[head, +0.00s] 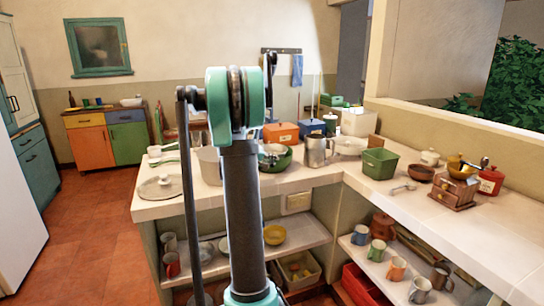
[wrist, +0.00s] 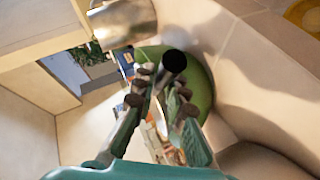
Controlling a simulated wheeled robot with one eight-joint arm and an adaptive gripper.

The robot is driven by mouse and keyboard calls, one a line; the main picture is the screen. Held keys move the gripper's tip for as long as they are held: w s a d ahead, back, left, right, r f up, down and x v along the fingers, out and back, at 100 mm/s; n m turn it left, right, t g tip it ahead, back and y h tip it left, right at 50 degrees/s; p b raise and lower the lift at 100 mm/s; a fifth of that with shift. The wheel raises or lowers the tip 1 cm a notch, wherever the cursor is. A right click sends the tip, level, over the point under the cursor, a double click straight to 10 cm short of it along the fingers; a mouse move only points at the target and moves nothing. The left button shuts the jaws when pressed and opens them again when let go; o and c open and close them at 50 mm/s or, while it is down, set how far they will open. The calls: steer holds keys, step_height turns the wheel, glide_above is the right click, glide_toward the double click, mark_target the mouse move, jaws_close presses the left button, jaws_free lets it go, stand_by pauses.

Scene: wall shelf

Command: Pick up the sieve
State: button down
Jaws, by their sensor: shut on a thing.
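In the wrist view, my gripper (wrist: 159,84) has its two fingers close together at a dark, round-ended handle (wrist: 174,61). I take this as the sieve's handle, its end facing the camera. The fingers are shut on it. A green bowl (wrist: 203,92) lies just behind the handle. In the head view, a greyish shape that seems to be the sieve (head: 272,150) shows at the green bowl (head: 279,164), beside my arm. Whether it touches the bowl cannot be told. My gripper is hidden behind my arm in the head view.
A metal pitcher (head: 316,151) stands close right of the bowl; it also shows in the wrist view (wrist: 122,22). A pot (head: 209,160) stands left of my arm. A green bin (head: 379,163) is at the counter corner.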

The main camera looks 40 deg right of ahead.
steer(key=shift+r, duration=0.1)
step_height(320, 180, up, 20)
stand_by(0.6)
steer(key=shift+a, duration=0.1)
